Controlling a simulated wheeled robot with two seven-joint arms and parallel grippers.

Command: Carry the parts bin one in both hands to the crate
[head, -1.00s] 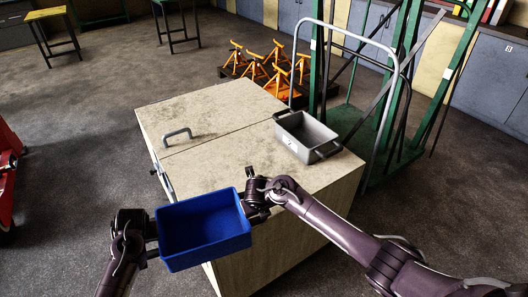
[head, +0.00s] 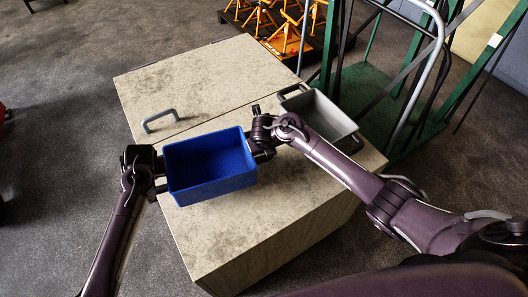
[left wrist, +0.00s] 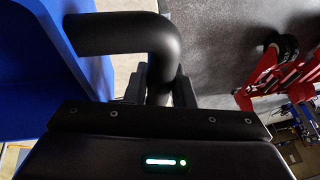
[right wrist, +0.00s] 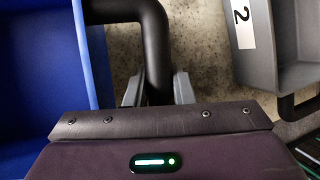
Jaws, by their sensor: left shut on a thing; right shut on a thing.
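The blue parts bin (head: 212,162) is open-topped, looks empty and is held roughly level between my two grippers. It is over the near left part of the pale crate's top (head: 205,80); I cannot tell whether it touches it. My left gripper (head: 160,176) is shut on the bin's black handle, which shows in the left wrist view (left wrist: 125,34). My right gripper (head: 260,149) is shut on the opposite handle, seen in the right wrist view (right wrist: 155,35). The bin's blue wall also shows in the right wrist view (right wrist: 97,60).
A grey bin (head: 322,112) with black handles stands on the crate's right side, behind my right gripper; its label reads 2 (right wrist: 242,22). A grey handle (head: 160,120) rises from the crate top. A green trolley (head: 405,135) stands right. Orange stands (head: 265,18) are behind.

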